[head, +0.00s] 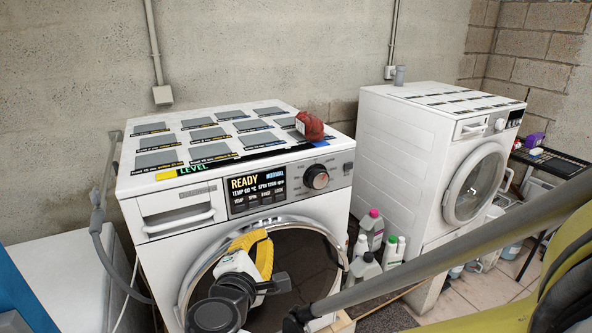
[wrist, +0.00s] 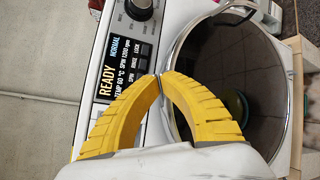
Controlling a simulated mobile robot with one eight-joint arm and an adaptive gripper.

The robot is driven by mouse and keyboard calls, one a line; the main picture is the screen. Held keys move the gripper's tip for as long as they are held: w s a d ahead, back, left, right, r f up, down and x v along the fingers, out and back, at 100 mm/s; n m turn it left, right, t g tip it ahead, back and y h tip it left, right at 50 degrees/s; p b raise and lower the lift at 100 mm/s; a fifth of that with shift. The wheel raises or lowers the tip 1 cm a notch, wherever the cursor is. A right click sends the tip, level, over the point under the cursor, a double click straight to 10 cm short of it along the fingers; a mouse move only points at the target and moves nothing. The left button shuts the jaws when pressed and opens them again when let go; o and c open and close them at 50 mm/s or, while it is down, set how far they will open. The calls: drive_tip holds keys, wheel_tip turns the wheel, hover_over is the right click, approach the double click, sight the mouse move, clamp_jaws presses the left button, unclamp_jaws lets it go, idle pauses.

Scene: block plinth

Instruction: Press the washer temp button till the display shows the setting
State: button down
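The washer (head: 140,183) is white, with a dark control panel at its front top. Its display (head: 257,186) reads READY, NORMAL, TEMP 60 °C and SPIN 1200 rpm; it also shows rotated in the wrist view (wrist: 115,55). A row of small labelled buttons runs under the display, with the TEMP button (head: 239,208) leftmost. In the wrist view the TEMP button is hidden behind a yellow finger, while RINSE and LOCK show. My gripper (head: 262,236) has yellow ribbed fingers, tips together and empty (wrist: 160,76), just below the panel. I cannot tell whether it touches.
A round knob (head: 316,176) sits right of the display. The round door (head: 300,262) lies below the panel, behind my gripper. A red object (head: 309,125) rests on the washer top. Bottles (head: 372,228) stand between this washer and a second white machine (head: 400,150).

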sight(250, 209)
drive_tip(key=shift+w+a, duration=0.75)
drive_tip(key=shift+w, duration=0.5)
drive_tip(key=shift+w+a, duration=0.8)
drive_tip(key=shift+w, duration=0.5)
drive_tip(key=shift+w+a, duration=0.75)
drive_tip(key=shift+w, duration=0.5)
drive_tip(key=shift+w, duration=0.15)
drive_tip(key=shift+w+a, duration=0.2)
drive_tip(key=shift+w, duration=0.05)
drive_tip(key=shift+w+a, duration=0.2)
drive_tip(key=shift+w, duration=0.1)
drive_tip(key=shift+s, duration=0.1)
drive_tip(key=shift+s+d+b, duration=0.3)
drive_tip(key=shift+s+d, duration=0.15)
drive_tip(key=shift+s, duration=0.15)
drive_tip(key=shift+s, duration=0.1)
